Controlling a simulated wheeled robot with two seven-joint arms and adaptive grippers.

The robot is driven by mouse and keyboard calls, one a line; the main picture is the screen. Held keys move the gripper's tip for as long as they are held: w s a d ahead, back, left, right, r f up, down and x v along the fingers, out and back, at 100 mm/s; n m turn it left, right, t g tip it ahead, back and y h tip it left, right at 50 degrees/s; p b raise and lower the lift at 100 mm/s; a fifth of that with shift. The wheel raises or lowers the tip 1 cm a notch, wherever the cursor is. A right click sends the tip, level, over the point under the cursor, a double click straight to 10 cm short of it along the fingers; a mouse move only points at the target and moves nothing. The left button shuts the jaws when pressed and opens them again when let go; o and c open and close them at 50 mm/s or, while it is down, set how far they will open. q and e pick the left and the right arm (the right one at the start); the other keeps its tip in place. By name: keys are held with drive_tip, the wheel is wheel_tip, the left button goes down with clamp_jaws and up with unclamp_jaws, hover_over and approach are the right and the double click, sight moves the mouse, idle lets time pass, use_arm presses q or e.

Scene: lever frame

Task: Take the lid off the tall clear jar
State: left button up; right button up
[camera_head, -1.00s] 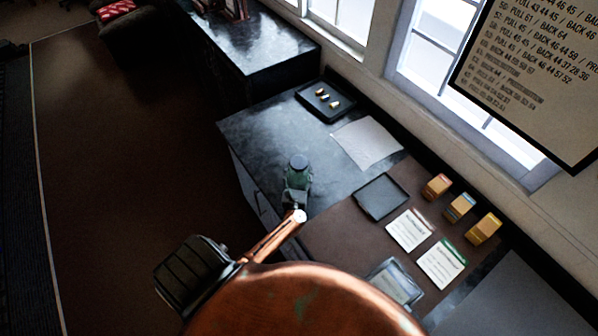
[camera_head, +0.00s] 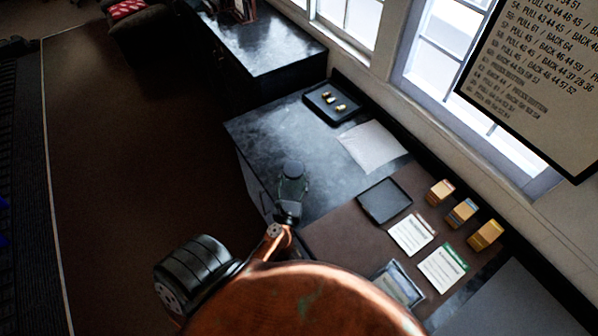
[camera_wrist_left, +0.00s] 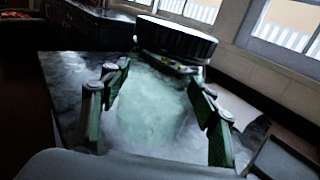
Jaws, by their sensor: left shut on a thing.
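The tall clear jar (camera_head: 293,187) is at the near left part of the dark worktop in the head view. Its dark lid (camera_head: 292,168) is on top. In the left wrist view the clear jar (camera_wrist_left: 150,105) fills the middle and the ribbed dark lid (camera_wrist_left: 177,38) sits at its far end. My left gripper (camera_head: 288,208) is shut on the jar's body, with green-edged fingers on both sides of it (camera_wrist_left: 157,110). I cannot tell whether the jar's base touches the worktop. My right gripper is not in view.
A black tray (camera_head: 332,102) with small brass-coloured pieces and a pale sheet (camera_head: 373,146) lie behind. To the right are an empty dark tray (camera_head: 384,200), cards (camera_head: 411,234) and several small boxes (camera_head: 461,212) on a brown mat. The worktop left of the sheet is clear.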

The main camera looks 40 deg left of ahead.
sight(290, 185)
use_arm(q)
drive_tip(key=shift+s+d+r, duration=0.25)
drive_tip(key=shift+s+r, duration=0.1)
drive_tip(key=shift+s, duration=0.3)
drive_tip(key=shift+s+d+r, duration=0.2)
drive_tip(key=shift+s+r, duration=0.1)
drive_tip(key=shift+s, duration=0.3)
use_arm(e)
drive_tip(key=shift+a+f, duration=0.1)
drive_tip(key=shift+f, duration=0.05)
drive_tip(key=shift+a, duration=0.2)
use_arm(q)
drive_tip(key=o, duration=0.8)
drive_tip(key=c, duration=0.8)
clamp_jaws()
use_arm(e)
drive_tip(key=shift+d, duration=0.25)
